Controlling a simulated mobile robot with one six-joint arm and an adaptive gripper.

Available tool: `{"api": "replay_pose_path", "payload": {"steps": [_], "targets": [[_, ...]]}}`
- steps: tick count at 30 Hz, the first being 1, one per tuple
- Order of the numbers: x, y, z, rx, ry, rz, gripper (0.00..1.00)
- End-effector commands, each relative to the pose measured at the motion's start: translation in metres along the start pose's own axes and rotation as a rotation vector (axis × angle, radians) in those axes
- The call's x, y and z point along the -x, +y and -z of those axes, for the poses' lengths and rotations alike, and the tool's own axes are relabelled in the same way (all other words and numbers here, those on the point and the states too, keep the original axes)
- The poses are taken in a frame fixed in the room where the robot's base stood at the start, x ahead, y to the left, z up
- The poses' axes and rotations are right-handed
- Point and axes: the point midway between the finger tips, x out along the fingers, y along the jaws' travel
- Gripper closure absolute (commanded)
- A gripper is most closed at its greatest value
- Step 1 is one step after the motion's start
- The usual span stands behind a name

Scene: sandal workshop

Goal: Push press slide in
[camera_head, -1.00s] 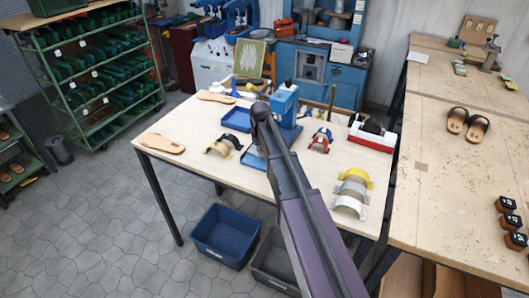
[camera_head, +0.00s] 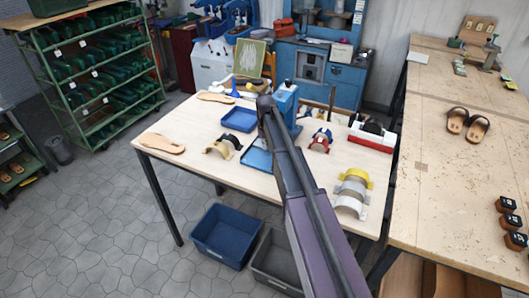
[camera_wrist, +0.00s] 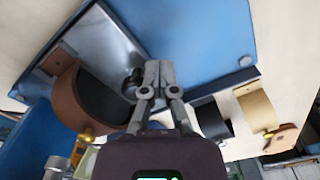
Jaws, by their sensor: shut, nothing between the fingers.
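The blue press (camera_head: 285,104) stands on the light wooden table, partly hidden behind my arm. A flat blue plate (camera_head: 257,160), which looks like its slide, sticks out in front at the press's foot; my arm covers part of it. In the wrist view a large blue plate (camera_wrist: 200,35) fills the upper middle, beside a grey metal plate (camera_wrist: 105,45) with a dark round knob. My gripper (camera_wrist: 157,68) is shut and empty, its tips over the border of these two plates. I cannot tell whether they touch. The head view hides my gripper behind my arm.
A blue tray (camera_head: 239,119) lies left of the press. Sandal soles (camera_head: 162,143), strapped forms (camera_head: 222,146) and several curved pieces (camera_head: 352,190) lie around it. A red and white box (camera_head: 371,137) is at the right. Bins (camera_head: 225,234) stand below the table.

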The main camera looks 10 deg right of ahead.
Motion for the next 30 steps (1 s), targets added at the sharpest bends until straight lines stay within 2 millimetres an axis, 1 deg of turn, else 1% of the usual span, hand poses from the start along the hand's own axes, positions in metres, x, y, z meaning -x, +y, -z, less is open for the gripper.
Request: {"api": "replay_pose_path", "payload": {"steps": [22, 26, 30], "targets": [[0.000, 0.033, 0.020, -0.001, 0.000, -0.001, 1.00], [0.001, 0.032, 0.018, 0.000, 0.000, 0.000, 1.00], [0.007, 0.032, 0.018, 0.000, 0.000, 0.000, 1.00]]}}
